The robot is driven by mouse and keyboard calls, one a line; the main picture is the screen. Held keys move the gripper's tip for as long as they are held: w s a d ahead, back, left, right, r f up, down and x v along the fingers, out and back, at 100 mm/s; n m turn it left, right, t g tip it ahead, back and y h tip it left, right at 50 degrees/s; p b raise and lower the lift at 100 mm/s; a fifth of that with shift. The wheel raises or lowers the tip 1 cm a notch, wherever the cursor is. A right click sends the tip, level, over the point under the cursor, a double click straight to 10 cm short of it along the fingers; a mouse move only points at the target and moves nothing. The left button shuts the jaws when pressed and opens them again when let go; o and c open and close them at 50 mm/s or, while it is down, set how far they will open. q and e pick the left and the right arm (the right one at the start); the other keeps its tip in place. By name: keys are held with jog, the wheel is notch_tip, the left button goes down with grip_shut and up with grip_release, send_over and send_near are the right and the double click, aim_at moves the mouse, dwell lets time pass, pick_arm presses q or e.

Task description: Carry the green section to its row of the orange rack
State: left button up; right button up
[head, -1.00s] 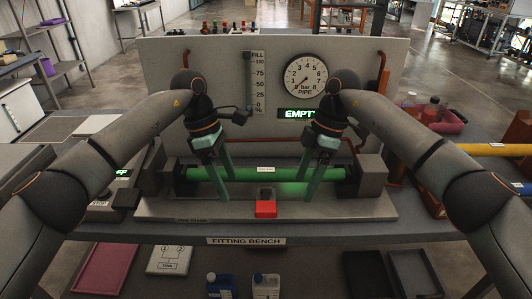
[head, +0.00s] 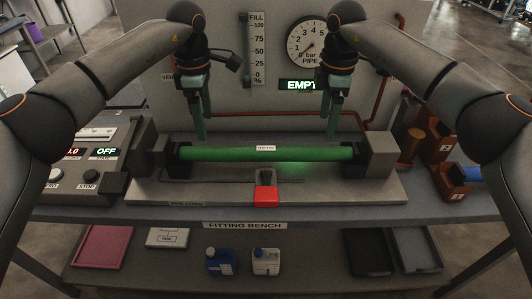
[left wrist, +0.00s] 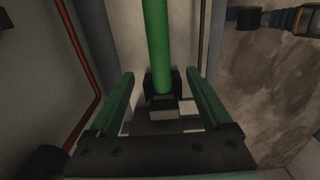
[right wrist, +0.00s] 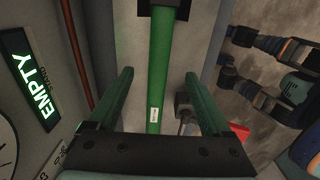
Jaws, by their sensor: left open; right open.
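The green section (head: 240,154) is a long green pipe with a small white label. It lies level across the bench fixture, its ends in dark holders (head: 178,158). It also shows in the left wrist view (left wrist: 157,45) and the right wrist view (right wrist: 158,75). My left gripper (head: 204,128) is open and empty above its left part. My right gripper (head: 332,130) is open and empty above its right part. Both are apart from the section. The orange rack (head: 441,147) stands at the right, partly hidden by my right arm; numbered labels show on its front.
A panel with a fill scale (head: 252,50), a dial (head: 311,42) and a lit EMPTY sign (head: 298,85) stands behind the section. A red block (head: 266,194) sits at the fixture's front. A control box (head: 85,165) is at the left. Trays and bottles occupy the lower shelf.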

aim_at(210, 148)
pick_arm(q)
notch_tip(210, 148, down, 10)
jog(key=shift+r, duration=0.1)
pick_arm(e)
notch_tip(210, 148, down, 10)
pick_arm(q)
jog(key=shift+c, duration=0.2)
pick_arm(e)
jog(key=shift+c, duration=0.2)
pick_arm(q)
grip_shut()
pick_arm(e)
grip_shut()
pick_arm(q)
jog(key=shift+w, duration=0.1)
pick_arm(e)
jog(key=shift+r, duration=0.1)
dwell(0.4)
